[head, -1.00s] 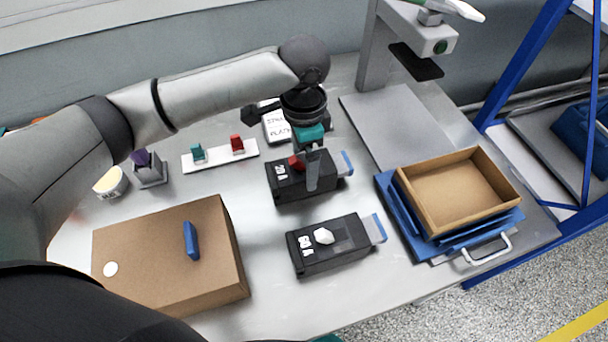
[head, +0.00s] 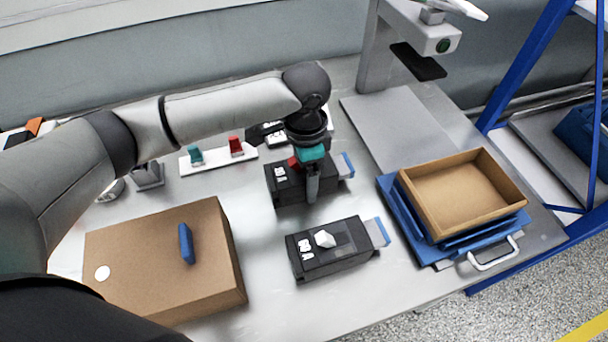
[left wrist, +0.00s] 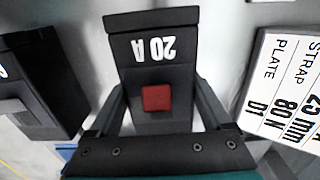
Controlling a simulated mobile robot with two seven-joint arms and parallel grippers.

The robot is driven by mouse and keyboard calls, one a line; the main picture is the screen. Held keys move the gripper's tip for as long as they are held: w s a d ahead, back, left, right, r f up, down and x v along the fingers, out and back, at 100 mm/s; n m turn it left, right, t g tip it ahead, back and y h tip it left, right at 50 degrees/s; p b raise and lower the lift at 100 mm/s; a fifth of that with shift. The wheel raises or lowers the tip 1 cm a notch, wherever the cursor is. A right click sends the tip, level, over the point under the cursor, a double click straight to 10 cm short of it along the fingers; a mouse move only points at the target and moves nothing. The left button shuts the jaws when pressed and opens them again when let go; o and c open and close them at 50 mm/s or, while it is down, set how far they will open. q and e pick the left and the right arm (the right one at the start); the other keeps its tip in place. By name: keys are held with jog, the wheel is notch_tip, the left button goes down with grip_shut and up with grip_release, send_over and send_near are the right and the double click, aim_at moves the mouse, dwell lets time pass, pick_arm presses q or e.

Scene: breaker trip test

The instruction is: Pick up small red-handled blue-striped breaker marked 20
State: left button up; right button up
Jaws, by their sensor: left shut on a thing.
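The small breaker marked 20 A (head: 285,186) is a dark block with a red handle and a blue stripe at its right end, on the table in the head view. In the left wrist view the breaker (left wrist: 152,62) lies between my two fingers, with its red handle (left wrist: 156,98) facing the camera. My left gripper (head: 312,188) points down over the breaker and is shut on its sides. The breaker appears to rest on the table. The gripper hides part of its middle. My right gripper is not in view.
A larger breaker with a white handle (head: 345,262) lies just in front. A strap plate label (left wrist: 287,85) is close beside the held breaker. A cardboard box (head: 150,290) is at left, a tan tray (head: 460,190) on blue trays at right. A switch strip (head: 215,160) lies behind.

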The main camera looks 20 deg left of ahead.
pick_arm(q)
jog(key=shift+r, duration=0.1)
grip_shut()
